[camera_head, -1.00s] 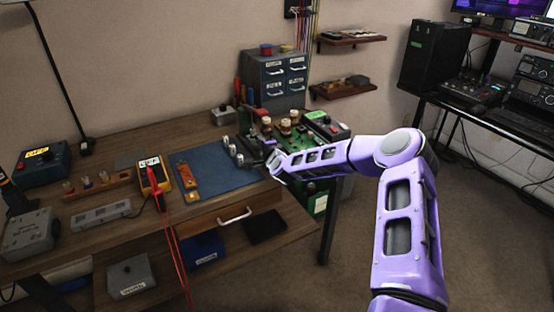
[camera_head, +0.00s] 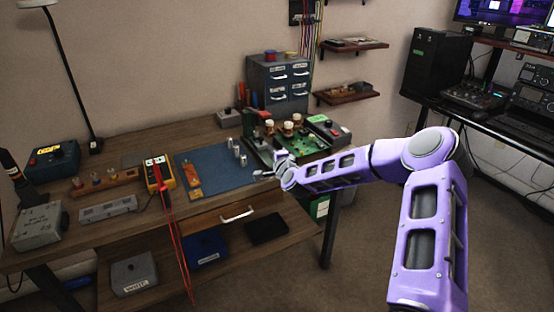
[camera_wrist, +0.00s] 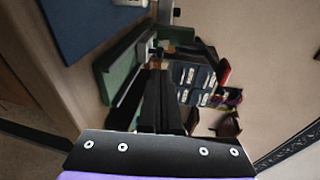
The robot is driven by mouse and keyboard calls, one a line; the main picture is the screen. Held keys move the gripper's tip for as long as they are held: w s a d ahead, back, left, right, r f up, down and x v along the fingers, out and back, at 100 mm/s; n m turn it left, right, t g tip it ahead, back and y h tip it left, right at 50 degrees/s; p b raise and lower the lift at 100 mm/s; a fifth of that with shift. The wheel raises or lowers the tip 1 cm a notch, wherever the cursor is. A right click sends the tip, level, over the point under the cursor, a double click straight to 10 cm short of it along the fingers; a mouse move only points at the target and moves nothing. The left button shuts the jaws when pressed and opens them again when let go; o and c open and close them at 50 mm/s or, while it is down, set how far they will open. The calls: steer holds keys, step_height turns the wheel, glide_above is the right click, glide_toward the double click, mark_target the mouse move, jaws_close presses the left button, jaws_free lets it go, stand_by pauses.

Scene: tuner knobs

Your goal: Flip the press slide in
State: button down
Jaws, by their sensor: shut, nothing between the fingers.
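My gripper (camera_head: 262,174) is at the right front of the workbench, beside the blue mat's right edge. Its dark fingers (camera_wrist: 157,75) are together and hold nothing. A small press-like fixture (camera_head: 258,150) with a dark upright part and a green base stands close behind the gripper. In the wrist view, a green body (camera_wrist: 122,66), apparently this fixture, lies just left of the fingers. I cannot make out the slide itself or its position, and cannot tell whether the fingers touch the fixture.
Metal cylinders (camera_head: 236,147) stand on the blue mat (camera_head: 215,165). A green circuit board (camera_head: 310,143) with knobs is right of the fixture, near a green-topped box (camera_head: 328,129). The drawer cabinet (camera_head: 279,82) stands behind. A yellow multimeter (camera_head: 160,174) is left. Floor to the right is clear.

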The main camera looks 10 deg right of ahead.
steer(key=shift+v, duration=2.65)
